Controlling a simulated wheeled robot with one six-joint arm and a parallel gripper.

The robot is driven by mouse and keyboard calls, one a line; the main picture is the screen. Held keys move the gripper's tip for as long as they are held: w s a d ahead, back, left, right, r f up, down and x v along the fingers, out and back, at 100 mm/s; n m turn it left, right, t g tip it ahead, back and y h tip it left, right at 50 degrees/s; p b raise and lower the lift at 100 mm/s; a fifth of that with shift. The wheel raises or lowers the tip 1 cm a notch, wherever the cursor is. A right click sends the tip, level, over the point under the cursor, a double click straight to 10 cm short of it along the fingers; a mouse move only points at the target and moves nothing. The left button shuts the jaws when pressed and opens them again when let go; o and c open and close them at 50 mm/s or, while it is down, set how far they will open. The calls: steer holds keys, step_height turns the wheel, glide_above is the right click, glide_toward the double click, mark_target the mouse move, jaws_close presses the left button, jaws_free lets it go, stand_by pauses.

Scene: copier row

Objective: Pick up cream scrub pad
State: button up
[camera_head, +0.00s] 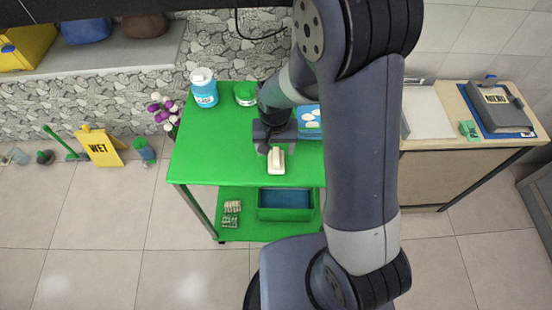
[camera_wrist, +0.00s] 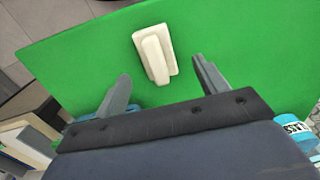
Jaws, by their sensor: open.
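My gripper (camera_wrist: 160,70) is open and empty, with one finger on each side. In the head view my gripper (camera_head: 274,147) is just behind the pad, and my arm hides part of the cart's right side.
A blue bottle (camera_head: 204,90), a green-and-white round container (camera_head: 245,94) and a blue tray with white pieces (camera_head: 309,122) stand along the cart's back. A desk (camera_head: 440,160) stands right; a yellow wet-floor sign (camera_head: 101,147) stands left.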

mark_target(276, 155)
steer(key=f, duration=0.1)
steer(key=f+p, duration=0.1)
steer(key=f, duration=0.1)
steer(key=shift+s+d, duration=0.15)
steer(key=shift+s, duration=0.05)
steer(key=shift+f, duration=0.9)
steer(key=shift+c, duration=0.2)
steer(key=c, duration=1)
